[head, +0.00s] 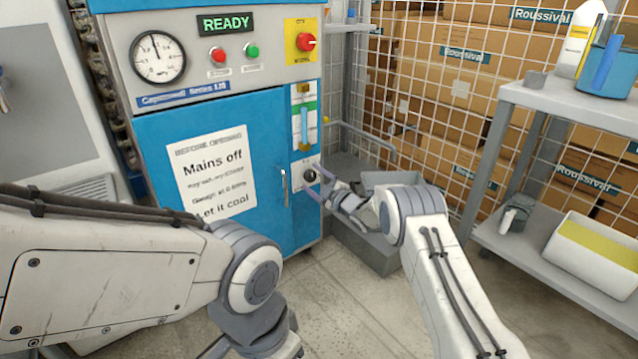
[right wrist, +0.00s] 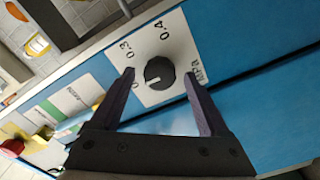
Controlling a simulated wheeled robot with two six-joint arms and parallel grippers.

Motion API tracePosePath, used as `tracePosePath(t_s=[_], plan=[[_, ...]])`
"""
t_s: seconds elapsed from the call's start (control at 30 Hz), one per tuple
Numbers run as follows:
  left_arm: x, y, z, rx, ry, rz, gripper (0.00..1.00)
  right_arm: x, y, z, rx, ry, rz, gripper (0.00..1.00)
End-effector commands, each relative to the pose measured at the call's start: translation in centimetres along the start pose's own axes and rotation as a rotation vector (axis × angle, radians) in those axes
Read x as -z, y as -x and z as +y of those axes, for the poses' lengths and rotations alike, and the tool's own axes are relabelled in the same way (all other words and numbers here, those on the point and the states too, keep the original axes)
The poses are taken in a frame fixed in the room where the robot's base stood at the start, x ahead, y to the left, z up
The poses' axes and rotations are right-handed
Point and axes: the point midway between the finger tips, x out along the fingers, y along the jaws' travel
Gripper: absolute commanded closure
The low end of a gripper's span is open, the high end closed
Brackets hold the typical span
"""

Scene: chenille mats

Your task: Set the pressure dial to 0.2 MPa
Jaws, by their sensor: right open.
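The pressure dial (head: 310,176) is a black knob on a white plate, low on the right side of the blue machine's front. In the right wrist view the dial (right wrist: 160,72) has printed marks including 0.3, 0.4 and MPa. Its white pointer line faces lower left, towards a label partly hidden by a finger. My right gripper (head: 318,182) is open at the dial. In the right wrist view its fingers (right wrist: 158,77) stand on either side of the knob, with gaps between. My left arm crosses the lower left; its fingers are not visible.
The blue machine (head: 240,130) has a door with a handle (head: 284,192) left of the dial, a gauge (head: 158,57), a READY display (head: 225,23) and a red rotary switch (head: 306,41). A grey bin (head: 365,248) stands below my right gripper. A shelf (head: 560,105) is at right.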

Motion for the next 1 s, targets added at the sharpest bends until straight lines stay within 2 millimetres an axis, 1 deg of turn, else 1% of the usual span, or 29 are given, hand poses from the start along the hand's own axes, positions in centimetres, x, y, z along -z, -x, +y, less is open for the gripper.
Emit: tracePosePath(t_s=[0.17, 0.4, 0.5, 0.6, 0.77, 1.0], plan=[[0.1, 1.6, 0.1, 0.000, 0.000, 0.000, 0.50, 0.1, 1.9, 0.4, 0.002, -0.003, -0.004, 0.21], [0.2, 4.2, 0.3, 0.000, 0.000, 0.000, 0.50, 0.1, 6.5, 0.6, 0.001, -0.003, -0.005, 0.21], [0.3, 5.0, 0.4, 0.000, 0.000, 0.000, 0.50, 0.1, 8.2, 0.5, 0.000, -0.003, -0.005, 0.21], [0.3, 5.5, 0.4, 0.000, 0.000, 0.000, 0.50, 0.0, 9.4, 0.3, -0.001, 0.000, -0.004, 0.21], [0.3, 5.7, 0.4, 0.000, 0.000, 0.000, 0.50, 0.0, 10.3, 0.1, -0.001, 0.001, -0.001, 0.21], [0.3, 5.6, 0.4, 0.000, 0.000, 0.000, 0.50, -0.1, 10.4, 0.1, -0.001, 0.001, -0.001, 0.21]])
